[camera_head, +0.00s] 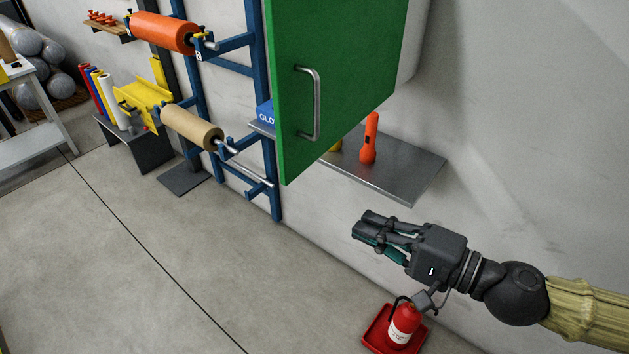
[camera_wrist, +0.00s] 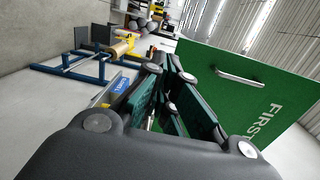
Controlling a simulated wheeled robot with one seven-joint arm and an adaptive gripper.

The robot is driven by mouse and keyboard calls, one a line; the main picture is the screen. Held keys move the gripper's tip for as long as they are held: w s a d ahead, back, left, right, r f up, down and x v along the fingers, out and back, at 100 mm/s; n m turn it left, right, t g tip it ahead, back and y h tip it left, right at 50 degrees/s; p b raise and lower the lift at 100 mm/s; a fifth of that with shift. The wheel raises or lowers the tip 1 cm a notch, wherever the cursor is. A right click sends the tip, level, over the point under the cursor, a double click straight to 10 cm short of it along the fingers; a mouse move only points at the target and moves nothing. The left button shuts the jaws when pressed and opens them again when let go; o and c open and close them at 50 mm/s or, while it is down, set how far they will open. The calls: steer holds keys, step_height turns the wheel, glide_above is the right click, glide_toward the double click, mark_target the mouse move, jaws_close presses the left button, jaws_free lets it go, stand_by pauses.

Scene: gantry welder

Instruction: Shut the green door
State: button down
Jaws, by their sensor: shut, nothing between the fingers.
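The green door (camera_head: 345,60) stands open, swung out from a wall cabinet in the head view, with a metal bar handle (camera_head: 314,103) on its face. In the wrist view the green door (camera_wrist: 215,85) fills the right side, with its handle (camera_wrist: 250,79) near the top and white lettering that starts "FIRST". My gripper (camera_head: 358,228) is shut and empty, below and to the right of the door in the head view, apart from it. In the wrist view my gripper's fingers (camera_wrist: 172,75) point forward to the left of the door.
A metal shelf (camera_head: 410,178) under the door holds an orange flashlight (camera_head: 369,138) and a blue box (camera_head: 265,112). A red fire extinguisher (camera_head: 403,325) stands in a red tray below my gripper. A blue rack (camera_head: 268,190) with rolls is at left. The floor at left is clear.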

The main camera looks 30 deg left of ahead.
step_height(320, 180, up, 3)
steer(key=w+d, duration=0.1)
steer(key=p, duration=0.6)
glide_toward(300, 170)
steer(key=shift+y, duration=0.3)
steer(key=a, duration=0.6)
steer(key=shift+f, duration=0.15)
steer(key=shift+a+f, duration=0.1)
steer(key=shift+a, duration=0.45)
steer(key=shift+a, duration=0.15)
